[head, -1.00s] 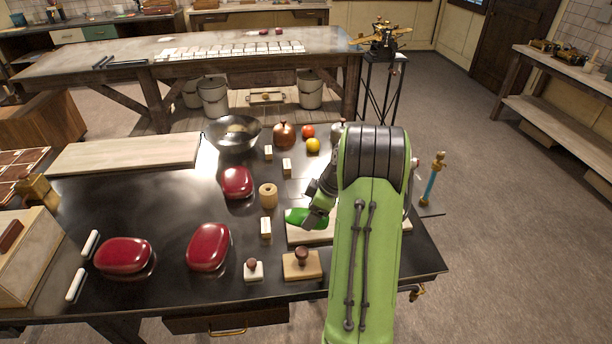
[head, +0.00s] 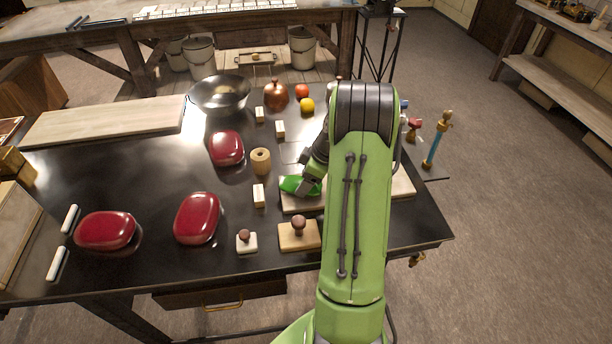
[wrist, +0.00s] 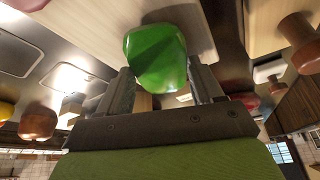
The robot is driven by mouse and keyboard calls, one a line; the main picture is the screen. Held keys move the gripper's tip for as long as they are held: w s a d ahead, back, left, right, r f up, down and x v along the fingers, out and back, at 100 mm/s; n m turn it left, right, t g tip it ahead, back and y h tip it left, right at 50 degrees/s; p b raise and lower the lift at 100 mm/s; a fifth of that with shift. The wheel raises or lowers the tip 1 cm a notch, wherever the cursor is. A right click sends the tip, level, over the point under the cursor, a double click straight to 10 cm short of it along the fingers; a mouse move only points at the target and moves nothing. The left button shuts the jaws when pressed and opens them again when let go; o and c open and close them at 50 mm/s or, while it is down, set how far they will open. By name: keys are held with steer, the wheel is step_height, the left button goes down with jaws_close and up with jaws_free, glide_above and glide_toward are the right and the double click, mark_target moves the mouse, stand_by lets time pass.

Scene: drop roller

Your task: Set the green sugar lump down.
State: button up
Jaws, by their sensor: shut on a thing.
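The green sugar lump (head: 292,185) is at the end of my arm, over the left end of a pale wooden board (head: 402,187) on the dark table. In the wrist view the lump (wrist: 157,57) sits between the two fingers of my gripper (wrist: 160,85). My gripper is shut on it. The board also shows behind the lump in the wrist view (wrist: 90,35). I cannot tell whether the lump touches the board. In the head view my arm hides the middle of the board.
A stamp with a wooden base (head: 298,235) stands just in front of the board. A small white block (head: 258,196) and a wooden ring (head: 260,161) are to the left. Red lidded shapes (head: 197,218) lie further left. A dark bowl (head: 220,93) stands behind.

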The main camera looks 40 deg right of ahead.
steer(key=shift+f+b, duration=0.55)
steer(key=shift+f, duration=0.05)
stand_by(0.3)
steer(key=o, duration=1.3)
steer(key=p+v, duration=0.2)
steer(key=v, duration=1.4)
steer(key=shift+p, duration=0.4)
steer(key=shift+w+a, duration=0.1)
